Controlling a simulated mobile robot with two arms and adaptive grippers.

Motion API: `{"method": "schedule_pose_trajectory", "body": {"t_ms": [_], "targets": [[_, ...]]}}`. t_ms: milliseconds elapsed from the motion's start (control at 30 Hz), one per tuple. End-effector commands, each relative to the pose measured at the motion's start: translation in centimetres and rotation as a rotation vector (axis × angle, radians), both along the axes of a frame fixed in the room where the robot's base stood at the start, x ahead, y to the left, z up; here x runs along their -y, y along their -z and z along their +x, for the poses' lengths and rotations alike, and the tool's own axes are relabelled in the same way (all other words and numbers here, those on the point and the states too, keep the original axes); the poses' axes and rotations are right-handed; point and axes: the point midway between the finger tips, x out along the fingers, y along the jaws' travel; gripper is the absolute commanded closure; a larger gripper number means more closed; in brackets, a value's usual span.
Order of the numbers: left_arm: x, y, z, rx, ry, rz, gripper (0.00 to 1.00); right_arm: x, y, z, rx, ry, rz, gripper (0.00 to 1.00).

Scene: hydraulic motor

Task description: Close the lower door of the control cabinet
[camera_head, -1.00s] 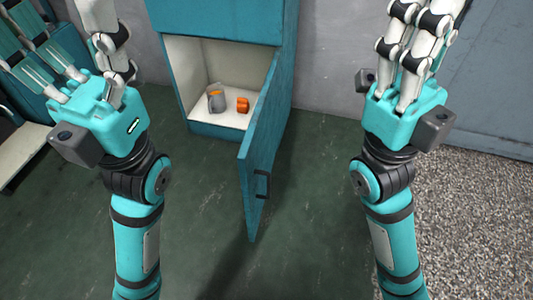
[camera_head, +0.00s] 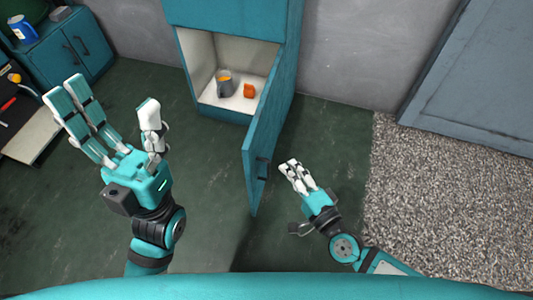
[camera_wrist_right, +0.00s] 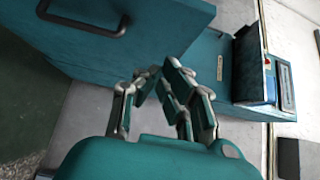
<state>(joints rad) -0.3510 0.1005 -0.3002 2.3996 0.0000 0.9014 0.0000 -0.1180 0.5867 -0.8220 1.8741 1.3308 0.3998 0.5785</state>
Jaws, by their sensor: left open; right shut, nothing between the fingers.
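The control cabinet (camera_head: 225,12) stands at the top middle of the head view. Its lower door (camera_head: 261,135) stands wide open, hinged on the right side, with a dark handle (camera_head: 262,167) on its outer face. My right gripper (camera_head: 289,168) is shut and empty, just right of the door's outer face; I cannot tell if it touches. In the right wrist view the fingers (camera_wrist_right: 160,90) are below a teal panel with a dark handle (camera_wrist_right: 90,18). My left gripper (camera_head: 105,105) is open and empty, raised left of the cabinet, apart from the door.
Inside the lower compartment are a grey cup-like container (camera_head: 225,86) and an orange object (camera_head: 249,91). A teal cabinet (camera_head: 75,45) and a bench (camera_head: 30,135) stand at left. A gravel patch (camera_head: 430,200) lies at right. The green floor before the cabinet is clear.

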Motion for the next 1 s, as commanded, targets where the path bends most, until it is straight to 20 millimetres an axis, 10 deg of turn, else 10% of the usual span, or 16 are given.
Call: {"method": "schedule_pose_trajectory", "body": {"t_ms": [200, 500, 1000], "targets": [[0.0, 0.4, 0.0, 0.0, 0.0, 0.0, 0.18, -2.4, -0.1, 4.1, 0.004, 0.0, 0.003, 1.0], [0.0, 0.3, 0.0, -0.001, 0.0, 0.0, 0.18, -5.8, -0.1, 4.7, 0.002, 0.0, 0.001, 1.0], [0.0, 0.2, 0.0, -0.001, 0.001, 0.0, 0.18, -6.1, -0.1, 4.7, 0.001, 0.005, 0.0, 1.0]]}}
